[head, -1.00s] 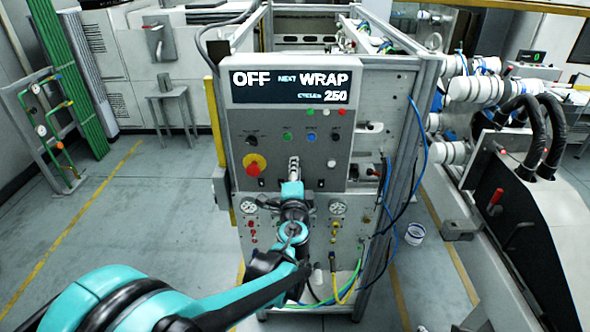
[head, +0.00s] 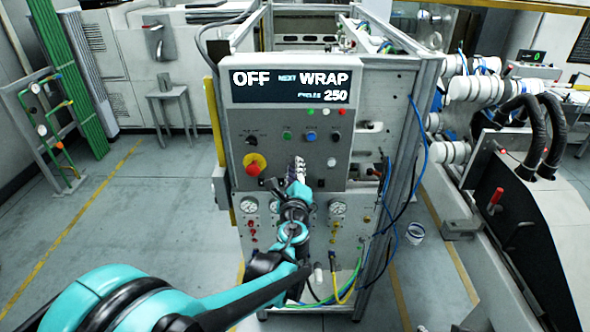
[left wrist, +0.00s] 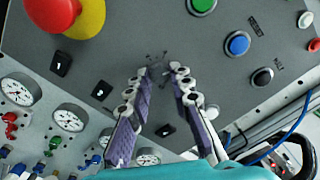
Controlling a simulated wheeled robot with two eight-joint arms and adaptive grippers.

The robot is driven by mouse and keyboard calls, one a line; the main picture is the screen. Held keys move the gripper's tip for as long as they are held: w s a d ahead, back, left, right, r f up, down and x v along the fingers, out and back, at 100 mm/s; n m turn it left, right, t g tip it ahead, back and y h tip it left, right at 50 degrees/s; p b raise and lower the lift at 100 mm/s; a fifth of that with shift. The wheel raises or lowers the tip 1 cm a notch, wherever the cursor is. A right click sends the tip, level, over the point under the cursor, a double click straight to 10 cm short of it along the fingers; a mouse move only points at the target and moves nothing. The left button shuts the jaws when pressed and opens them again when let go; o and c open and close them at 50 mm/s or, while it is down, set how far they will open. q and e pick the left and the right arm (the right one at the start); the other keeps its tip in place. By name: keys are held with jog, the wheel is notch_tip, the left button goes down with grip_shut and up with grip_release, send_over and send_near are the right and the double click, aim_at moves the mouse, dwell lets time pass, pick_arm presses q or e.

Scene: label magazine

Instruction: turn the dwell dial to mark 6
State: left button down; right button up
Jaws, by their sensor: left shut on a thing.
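My left gripper (head: 298,165) reaches the lower middle of the grey control panel (head: 230,122), below the green and blue buttons. In the left wrist view its two fingers (left wrist: 164,76) converge at the panel face, shut on what seems to be the dwell dial. The dial's body is hidden between the fingertips. Small dark marks show on the panel around the tips, too small to read. I cannot tell which mark the dial points at. The display (head: 290,85) above reads OFF, NEXT WRAP, CYCLES 250. My right gripper is not in view.
A red and yellow emergency stop (head: 255,164) is left of the gripper. A gauge (head: 337,207) and cables sit below.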

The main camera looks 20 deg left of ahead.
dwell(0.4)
pick_arm(q)
jog(key=c, duration=1.3)
grip_release()
jog(key=shift+c, duration=0.2)
jog(key=v, duration=1.2)
